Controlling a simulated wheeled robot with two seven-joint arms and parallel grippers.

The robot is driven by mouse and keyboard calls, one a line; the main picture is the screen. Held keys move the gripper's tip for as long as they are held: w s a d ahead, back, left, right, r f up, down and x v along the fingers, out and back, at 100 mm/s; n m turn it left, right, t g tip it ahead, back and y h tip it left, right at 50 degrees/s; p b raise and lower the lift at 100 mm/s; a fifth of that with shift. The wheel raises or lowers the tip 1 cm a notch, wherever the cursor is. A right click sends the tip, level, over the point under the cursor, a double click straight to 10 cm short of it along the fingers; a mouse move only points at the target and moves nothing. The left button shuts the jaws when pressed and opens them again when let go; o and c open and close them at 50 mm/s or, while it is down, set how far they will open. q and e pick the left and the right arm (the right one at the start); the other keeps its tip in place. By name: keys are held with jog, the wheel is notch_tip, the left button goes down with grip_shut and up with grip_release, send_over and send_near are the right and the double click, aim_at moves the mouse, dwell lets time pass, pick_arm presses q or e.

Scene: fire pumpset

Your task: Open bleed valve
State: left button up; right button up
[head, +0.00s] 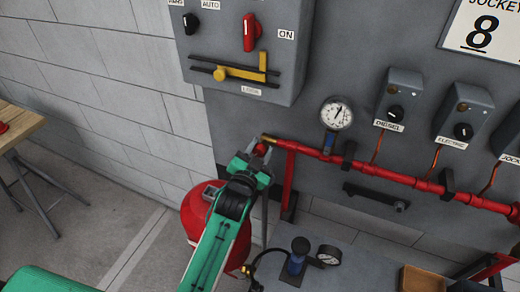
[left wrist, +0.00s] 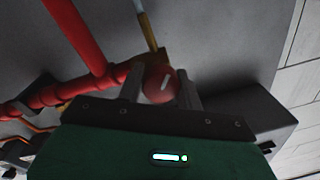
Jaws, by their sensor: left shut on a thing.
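The bleed valve shows in the head view as a red knob (head: 260,149) beside a brass fitting (head: 268,139) at the left end of the red pipe. In the left wrist view the round red knob (left wrist: 161,84) has a pale mark on its face and sits in front of the brass fitting (left wrist: 150,58). My left gripper (head: 257,160) is at the knob, with one finger on each side of it; it also shows in the left wrist view (left wrist: 161,92). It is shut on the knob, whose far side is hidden. My right gripper is not in view.
The red pipe (head: 400,179) runs right along the grey wall panel, past a pressure gauge (head: 336,113) and several grey switch boxes. A grey control box (head: 245,45) hangs above my gripper. A red tank (head: 197,215) stands below, beside my left arm.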

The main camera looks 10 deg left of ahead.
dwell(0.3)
pick_arm(q)
jog(key=o, duration=1)
jog(key=shift+a, duration=0.1)
jog(key=shift+c, duration=0.2)
jog(key=shift+s+f+b, duration=0.15)
jog(key=shift+s+b, duration=0.15)
jog(key=shift+s, duration=0.25)
jog(key=s+a+b, duration=0.1)
jog(key=s+b, duration=0.3)
jog(key=s, duration=0.8)
jog(key=shift+s+a, duration=0.3)
jog(key=shift+a, duration=0.1)
jog(key=shift+f, duration=0.2)
